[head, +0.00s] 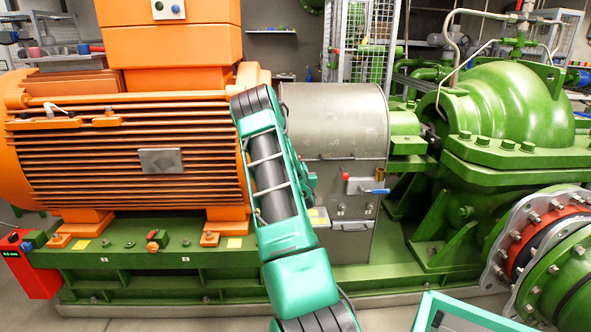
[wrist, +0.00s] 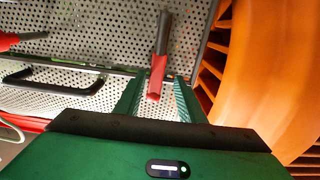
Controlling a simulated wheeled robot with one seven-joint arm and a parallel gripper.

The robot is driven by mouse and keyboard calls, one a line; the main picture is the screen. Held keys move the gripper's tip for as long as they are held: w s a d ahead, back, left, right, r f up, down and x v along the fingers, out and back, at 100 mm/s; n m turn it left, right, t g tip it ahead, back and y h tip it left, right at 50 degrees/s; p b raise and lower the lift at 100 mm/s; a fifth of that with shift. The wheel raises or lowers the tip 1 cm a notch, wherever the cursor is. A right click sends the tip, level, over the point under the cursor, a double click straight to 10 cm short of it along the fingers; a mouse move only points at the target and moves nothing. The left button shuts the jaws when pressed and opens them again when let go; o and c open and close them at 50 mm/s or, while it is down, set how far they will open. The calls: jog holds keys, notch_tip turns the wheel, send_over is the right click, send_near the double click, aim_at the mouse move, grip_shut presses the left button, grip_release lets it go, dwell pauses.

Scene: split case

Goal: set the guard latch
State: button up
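The guard (head: 335,120) is a grey perforated cover between the orange motor and the green pump in the head view. Its perforated sheet (wrist: 95,40) fills much of the wrist view. A latch-like lever (wrist: 160,65) with a dark shaft and red end lies between my gripper's fingers (wrist: 155,100). The fingers stand apart, with gaps visible on both sides of the red end. I cannot tell whether either finger touches it. In the head view my arm hides this lever and most of my gripper.
A second red-tipped lever (wrist: 8,41) and a black bar handle (wrist: 50,82) are at the wrist view's left. The orange motor (wrist: 265,70) is close on the right.

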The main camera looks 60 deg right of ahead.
jog(key=v, duration=1)
jog(key=shift+a, duration=0.45)
